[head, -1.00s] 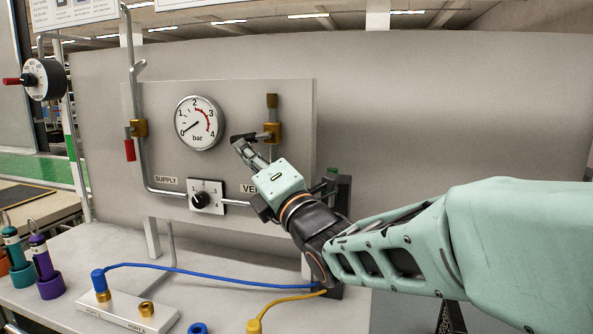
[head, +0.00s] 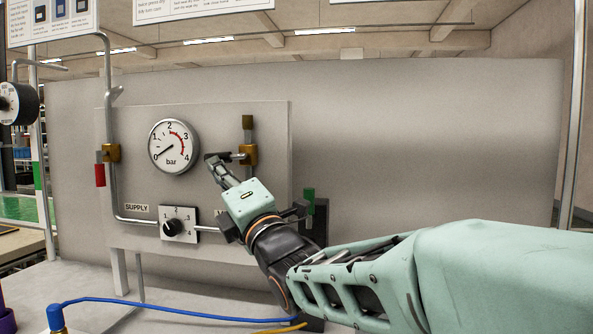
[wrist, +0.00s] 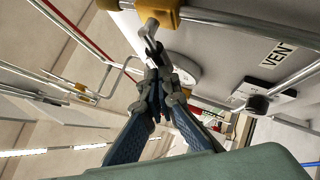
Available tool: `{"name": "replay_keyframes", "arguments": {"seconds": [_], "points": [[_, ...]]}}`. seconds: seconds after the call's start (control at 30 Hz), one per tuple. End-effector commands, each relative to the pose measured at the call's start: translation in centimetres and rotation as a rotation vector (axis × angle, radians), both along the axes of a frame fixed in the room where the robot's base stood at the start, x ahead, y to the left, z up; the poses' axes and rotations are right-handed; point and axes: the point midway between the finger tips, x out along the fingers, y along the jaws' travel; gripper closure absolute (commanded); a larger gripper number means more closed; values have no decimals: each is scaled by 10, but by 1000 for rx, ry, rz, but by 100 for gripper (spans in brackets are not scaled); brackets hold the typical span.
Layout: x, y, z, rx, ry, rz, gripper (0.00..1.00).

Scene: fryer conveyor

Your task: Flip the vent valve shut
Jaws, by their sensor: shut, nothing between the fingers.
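The vent valve (head: 248,154) is a brass body on a vertical pipe at the right of the grey panel. Its lever (head: 236,156) sticks out to the left, roughly level, across the pipe. My gripper (head: 216,168) is shut and empty, just below the lever's dark left end. In the wrist view the brass valve body (wrist: 160,10) is at the top, and a metal lever part (wrist: 150,32) reaches down toward my shut fingertips (wrist: 157,62). I cannot tell whether they touch. My gripper's body hides part of the VENT label in the head view.
A pressure gauge (head: 174,146) reads near 0 bar to the left. The supply valve (head: 111,153) has its red handle (head: 100,175) hanging down. A selector knob (head: 173,228) sits below. A green-topped part (head: 309,200) stands behind my wrist. A blue hose (head: 170,311) crosses the bench.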

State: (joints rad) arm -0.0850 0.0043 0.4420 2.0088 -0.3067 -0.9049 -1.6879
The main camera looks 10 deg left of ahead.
Motion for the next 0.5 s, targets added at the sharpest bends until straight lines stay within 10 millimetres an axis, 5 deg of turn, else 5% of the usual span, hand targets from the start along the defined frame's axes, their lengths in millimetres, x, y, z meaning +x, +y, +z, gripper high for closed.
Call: {"name": "replay_keyframes", "arguments": {"seconds": [0.5], "points": [[1,-3,3,-85,9,-4,100]]}}
